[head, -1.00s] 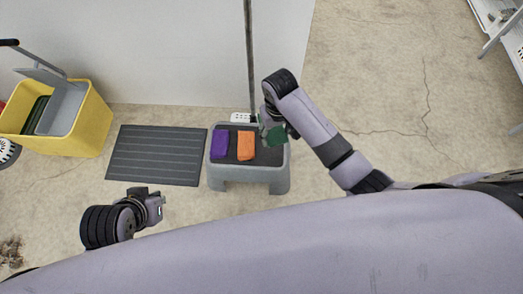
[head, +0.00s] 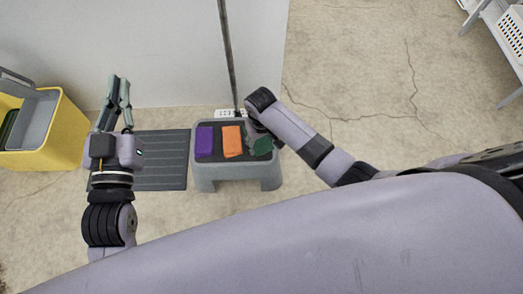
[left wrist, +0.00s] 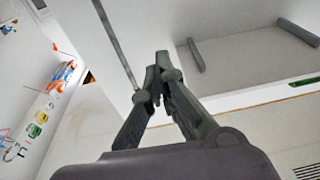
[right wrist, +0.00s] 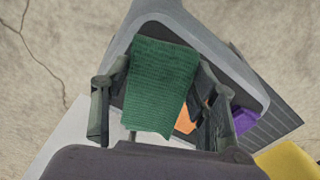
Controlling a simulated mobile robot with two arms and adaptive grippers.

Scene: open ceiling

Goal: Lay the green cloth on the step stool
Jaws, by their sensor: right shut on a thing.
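The grey step stool (head: 238,171) stands near the wall, with a dark top. The green cloth (head: 263,146) is at the right end of its top in the head view; whether it touches the top is unclear. My right gripper (head: 252,138) is shut on the cloth, its fingers partly hidden by the arm. In the right wrist view the ribbed green cloth (right wrist: 160,85) spans between the fingers (right wrist: 157,105), with the stool (right wrist: 185,20) behind it. My left gripper (head: 119,79) is away to the left, shut and empty, its tips together in the left wrist view (left wrist: 156,78).
A purple cloth (head: 204,141) and an orange cloth (head: 232,141) lie side by side on the stool. A dark ribbed mat (head: 165,165) lies left of it, and a yellow bucket (head: 45,145) farther left. A power strip (head: 229,113) and a pole (head: 228,60) are behind the stool.

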